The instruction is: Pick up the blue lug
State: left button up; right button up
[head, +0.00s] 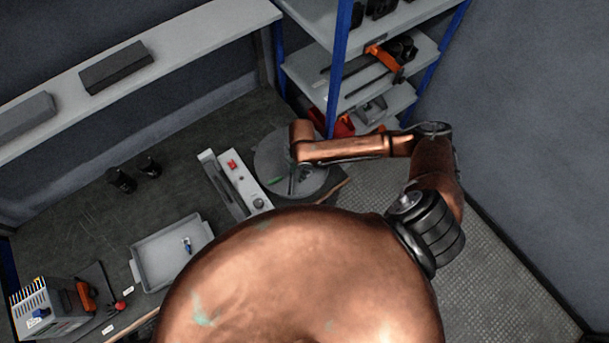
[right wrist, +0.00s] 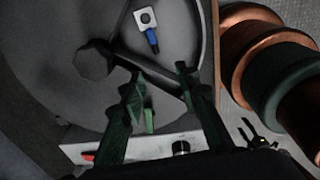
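A blue lug (right wrist: 152,38) with a pale square metal end with a hole lies on a round grey turntable-like disc (right wrist: 55,85) in the right wrist view. My right gripper (right wrist: 157,78) is open, its two green fingers apart with no lug between them. The lug lies beyond the fingertips, near the top of that view. In the head view my right gripper (head: 289,178) is over the grey disc (head: 268,155), and my arm hides part of it. Another small blue and metal piece (head: 187,244) lies in a grey tray (head: 140,270). My left gripper is not in view.
A dark bar (right wrist: 150,70) crosses the disc near the fingertips. A pale panel (head: 243,182) with a red switch stands beside the disc. Two black cylinders (head: 121,180) and a grey device (head: 40,308) are on the bench. A shelf rack (head: 305,75) stands behind.

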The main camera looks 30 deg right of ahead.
jog(key=d, duration=0.2)
jog(key=w+d, duration=0.1)
jog(key=shift+d+r+h, duration=0.2)
jog(key=shift+r+h, duration=0.05)
jog(key=shift+h, duration=0.15)
jog(key=shift+d+f, duration=0.2)
jog(key=shift+f, duration=0.05)
jog(key=shift+n, duration=0.3)
jog(key=f, duration=0.7)
jog(key=shift+w+a+f, duration=0.1)
jog(key=shift+a, duration=0.2)
jog(key=shift+c, duration=0.5)
grip_shut()
